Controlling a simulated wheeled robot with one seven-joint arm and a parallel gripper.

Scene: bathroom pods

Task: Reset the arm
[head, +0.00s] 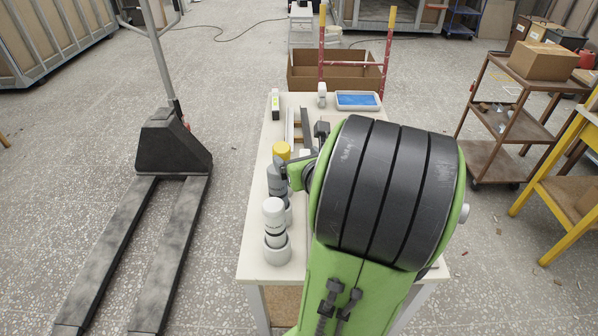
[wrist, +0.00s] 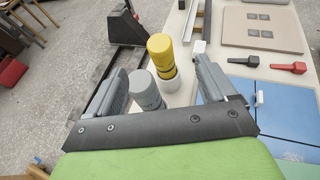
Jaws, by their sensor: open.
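My gripper (wrist: 163,65) is open in the wrist view, its two grey fingers spread apart above the white table (head: 256,215). Beyond and between the fingers stand a grey cylinder (wrist: 145,92) and a yellow-capped cylinder (wrist: 160,48). Nothing is visibly held. In the head view my large green and black arm covers the right part of the table. Part of my gripper (head: 293,172) shows at the arm's left, close to the yellow-capped cylinder (head: 281,151). The grey-white cylinder (head: 275,225) stands nearer the front-left edge. I cannot tell whether the gripper touches either one.
A blue-screened tray (head: 358,100) lies at the table's back. A cardboard box (head: 305,78) stands behind the table. A pallet jack (head: 172,145) is at left, a brown cart (head: 505,120) at right. Red (wrist: 288,67) and black (wrist: 243,62) handled items lie on the table.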

